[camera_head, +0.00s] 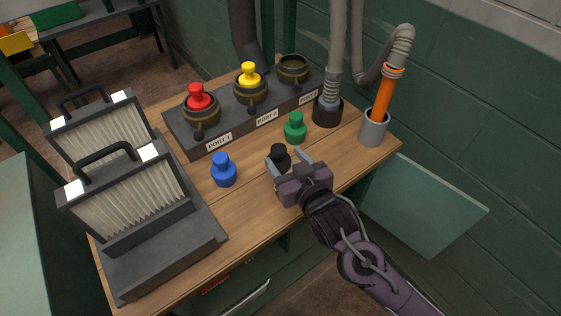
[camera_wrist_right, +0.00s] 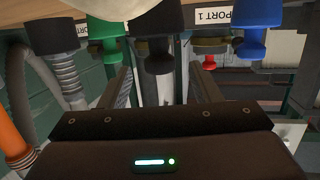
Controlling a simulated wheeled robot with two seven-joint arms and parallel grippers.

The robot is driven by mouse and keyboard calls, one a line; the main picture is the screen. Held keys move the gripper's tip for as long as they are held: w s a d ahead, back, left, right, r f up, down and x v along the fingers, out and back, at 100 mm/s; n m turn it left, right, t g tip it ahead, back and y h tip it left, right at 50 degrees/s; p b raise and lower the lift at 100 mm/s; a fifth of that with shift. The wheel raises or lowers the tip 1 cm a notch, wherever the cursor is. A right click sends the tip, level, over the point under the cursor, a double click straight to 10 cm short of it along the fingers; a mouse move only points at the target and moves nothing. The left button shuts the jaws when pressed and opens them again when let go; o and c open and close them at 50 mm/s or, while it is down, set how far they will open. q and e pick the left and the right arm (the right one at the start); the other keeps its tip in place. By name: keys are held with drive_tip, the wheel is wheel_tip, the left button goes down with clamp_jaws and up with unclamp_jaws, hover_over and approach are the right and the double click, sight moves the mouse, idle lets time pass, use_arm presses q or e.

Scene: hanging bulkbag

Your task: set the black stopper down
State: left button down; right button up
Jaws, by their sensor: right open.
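The black stopper (camera_head: 279,154) stands upright on the wooden bench top, in front of the port block and left of the green stopper. My right gripper (camera_head: 281,162) reaches in from the lower right, with its fingers open at either side of the black stopper. In the right wrist view, which is upside down, the black stopper (camera_wrist_right: 160,52) shows between the two spread fingers (camera_wrist_right: 158,88), with a gap on both sides. The gripper partly hides the stopper's lower part in the head view. My left gripper is out of view.
The green stopper (camera_head: 295,128) and blue stopper (camera_head: 223,170) stand nearby. The port block (camera_head: 214,131) holds a red stopper (camera_head: 201,96) and yellow stopper (camera_head: 249,76); its third port (camera_head: 293,70) is open. Filters (camera_head: 125,205) stand left, hoses and an orange-handled wand (camera_head: 382,95) right.

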sight(282, 154)
drive_tip(key=x, duration=0.4)
drive_tip(key=shift+w+a+f+p, duration=0.15)
drive_tip(key=shift+w+p, duration=0.1)
drive_tip(key=shift+p, duration=0.1)
drive_tip(key=c, duration=1.1)
drive_tip(key=shift+c, duration=0.2)
